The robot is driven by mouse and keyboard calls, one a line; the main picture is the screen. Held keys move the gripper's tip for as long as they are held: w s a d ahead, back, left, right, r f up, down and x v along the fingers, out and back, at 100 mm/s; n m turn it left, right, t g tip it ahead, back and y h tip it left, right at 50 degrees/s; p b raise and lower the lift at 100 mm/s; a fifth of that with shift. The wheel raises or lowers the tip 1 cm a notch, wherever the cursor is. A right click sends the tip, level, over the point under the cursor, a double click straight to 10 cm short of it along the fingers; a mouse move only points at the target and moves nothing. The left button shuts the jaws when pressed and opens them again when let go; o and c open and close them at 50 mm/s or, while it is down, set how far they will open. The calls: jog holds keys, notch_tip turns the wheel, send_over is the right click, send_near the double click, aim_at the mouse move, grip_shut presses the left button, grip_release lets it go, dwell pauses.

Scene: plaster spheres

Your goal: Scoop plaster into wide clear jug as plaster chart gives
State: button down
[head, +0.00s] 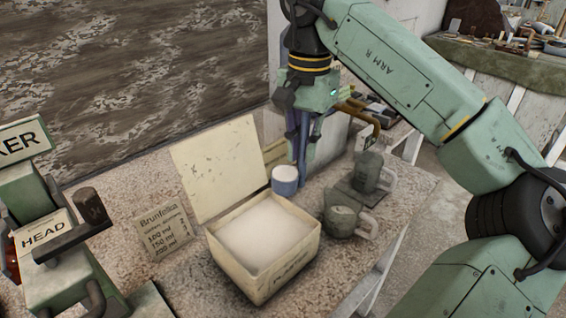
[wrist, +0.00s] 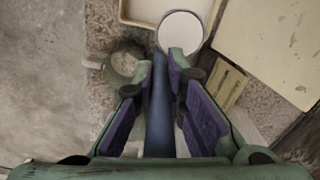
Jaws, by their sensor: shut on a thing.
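My gripper (head: 302,158) is shut on the blue handle of a scoop (head: 285,186), which points down. The scoop's round cup is filled with white plaster to near its rim, and it also shows in the wrist view (wrist: 180,34). It hangs just behind the open plaster box (head: 262,278), which holds smooth white powder. A small chart card (head: 163,236) headed "Brunfelsia" stands left of the box, with lines for 100, 150 and 200 ml; its numbers are hard to read. Two grey-green jugs with pale handles stand right: a lower one (head: 342,220) and a taller one (head: 370,172). Their contents are hidden.
The box's cream lid (head: 215,168) stands raised behind it, left of the scoop. A wooden piece (wrist: 228,90) lies near the lid. The speckled table's right edge (head: 420,205) is just beyond the jugs. Bare tabletop lies in front of the jugs.

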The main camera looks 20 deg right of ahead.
jog(key=w+d+r, duration=0.1)
jog(key=w+d, duration=0.1)
jog(key=d, duration=1.1)
jog(key=s+f+t+h+b, duration=0.1)
jog(key=s+f+t+b, duration=0.4)
jog(key=b, duration=1.1)
notch_tip(320, 180, down, 3)
jog(key=t, duration=0.5)
jog(key=shift+s+a+f+b, duration=0.15)
jog(key=shift+f+b, duration=0.05)
jog(key=shift+b, duration=0.15)
jog(key=shift+s+f+t+b, duration=0.15)
jog(key=shift+f+t+b, duration=0.2)
jog(key=shift+b, duration=0.65)
jog(key=shift+s+t+b, duration=0.25)
jog(key=shift+t+b, duration=0.2)
jog(key=shift+b, duration=0.55)
jog(key=shift+r, duration=0.1)
jog(key=shift+s+f+t+h+b, duration=0.35)
jog(key=shift+t+b, duration=0.55)
jog(key=shift+b, duration=1.25)
